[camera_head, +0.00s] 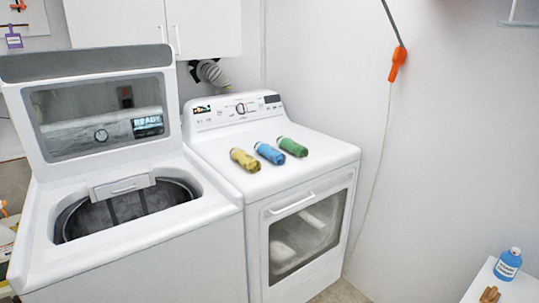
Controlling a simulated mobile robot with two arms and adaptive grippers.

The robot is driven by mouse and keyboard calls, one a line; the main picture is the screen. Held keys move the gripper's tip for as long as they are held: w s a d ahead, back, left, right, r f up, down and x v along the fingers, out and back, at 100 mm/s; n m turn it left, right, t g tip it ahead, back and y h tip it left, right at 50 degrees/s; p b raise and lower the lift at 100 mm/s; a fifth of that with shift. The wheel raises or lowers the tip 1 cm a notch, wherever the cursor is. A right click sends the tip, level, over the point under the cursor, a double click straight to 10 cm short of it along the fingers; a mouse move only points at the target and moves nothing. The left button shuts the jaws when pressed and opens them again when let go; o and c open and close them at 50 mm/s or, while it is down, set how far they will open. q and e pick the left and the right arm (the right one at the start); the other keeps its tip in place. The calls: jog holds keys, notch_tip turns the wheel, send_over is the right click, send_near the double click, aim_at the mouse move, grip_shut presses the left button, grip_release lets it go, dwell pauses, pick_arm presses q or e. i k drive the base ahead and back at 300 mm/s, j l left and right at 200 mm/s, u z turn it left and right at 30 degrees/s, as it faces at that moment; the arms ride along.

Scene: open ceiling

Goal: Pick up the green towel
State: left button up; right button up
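A rolled green towel (292,147) lies on top of the white dryer (325,156), at the right end of a short row of rolled towels. A rolled blue towel (270,153) lies just to its left, and a rolled yellow towel (245,160) lies left of the blue one. The three towels lie slightly apart. Neither of my grippers is in the head view.
A white washer (150,255) stands left of the dryer with its lid (100,115) raised and its drum open. At the lower right, a blue bottle (508,265) stands on a white surface (520,288). An orange-handled cord (398,62) hangs along the wall. White cabinets (155,22) hang above.

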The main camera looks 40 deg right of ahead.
aim_at(295, 149)
jog(key=z, duration=1.3)
